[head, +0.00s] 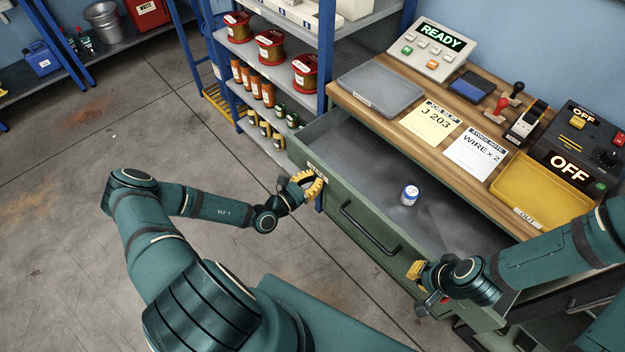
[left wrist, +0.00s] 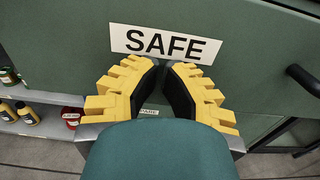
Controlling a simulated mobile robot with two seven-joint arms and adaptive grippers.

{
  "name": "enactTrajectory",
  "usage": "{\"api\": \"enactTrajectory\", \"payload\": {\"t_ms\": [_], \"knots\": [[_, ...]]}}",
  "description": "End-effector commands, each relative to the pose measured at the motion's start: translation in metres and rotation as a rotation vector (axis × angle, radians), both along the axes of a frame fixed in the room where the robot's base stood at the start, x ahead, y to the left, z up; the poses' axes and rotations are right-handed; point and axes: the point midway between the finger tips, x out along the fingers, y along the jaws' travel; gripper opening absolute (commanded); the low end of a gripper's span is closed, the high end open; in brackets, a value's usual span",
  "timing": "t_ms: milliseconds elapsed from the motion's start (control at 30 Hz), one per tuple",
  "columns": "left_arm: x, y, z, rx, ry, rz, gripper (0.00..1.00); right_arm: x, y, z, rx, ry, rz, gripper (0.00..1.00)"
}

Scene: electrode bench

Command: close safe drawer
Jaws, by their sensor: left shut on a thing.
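The safe drawer (head: 345,195) is a green drawer pulled out below the wooden bench top, with a dark bar handle (head: 370,230) on its front. A white SAFE label (left wrist: 166,43) is on the front, near its left end in the head view. My left gripper (head: 314,185) is at the drawer front by this label. In the left wrist view its yellow fingers (left wrist: 163,72) are close together just below the label, and their contact with the front is hard to see. My right gripper (head: 418,272) is near the right part of the drawer front; its fingers are partly hidden.
A small white jar with a blue band (head: 409,195) stands inside the drawer. The bench top holds a grey tray (head: 380,88), notes, stamps and a yellow tray (head: 545,190). A shelf rack (head: 327,60) stands left of the bench. The floor at left is clear.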

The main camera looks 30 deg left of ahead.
Motion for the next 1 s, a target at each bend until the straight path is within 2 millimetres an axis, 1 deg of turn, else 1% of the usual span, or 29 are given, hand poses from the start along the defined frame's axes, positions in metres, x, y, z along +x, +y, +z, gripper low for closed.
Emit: {"api": "enactTrajectory", "payload": {"t_ms": [167,267,467,600,700,800,1000], "knots": [[0.024,-0.01,0.003,0.0,-0.002,-0.003,0.0,0.002,0.0,0.009,-0.002,-0.006,-0.004,0.0],[0.045,-0.018,0.004,0.001,-0.004,-0.004,0.0,0.004,-0.001,0.014,-0.002,-0.01,-0.007,0.0],[0.092,-0.035,0.003,0.001,-0.004,-0.003,0.0,0.006,-0.001,0.019,-0.004,-0.015,-0.011,0.0],[0.125,-0.046,0.002,0.001,-0.004,-0.002,0.0,0.006,-0.001,0.018,-0.004,-0.015,-0.011,0.0],[0.144,-0.054,0.001,0.001,-0.004,-0.002,0.0,0.006,-0.001,0.015,-0.003,-0.013,-0.01,0.0],[0.161,-0.059,0.0,0.0,-0.003,-0.001,0.0,0.005,-0.001,0.012,-0.002,-0.011,-0.008,0.0],[0.183,-0.067,0.0,-0.001,-0.002,0.0,0.0,0.003,-0.001,0.008,-0.002,-0.007,-0.006,0.0]]}}
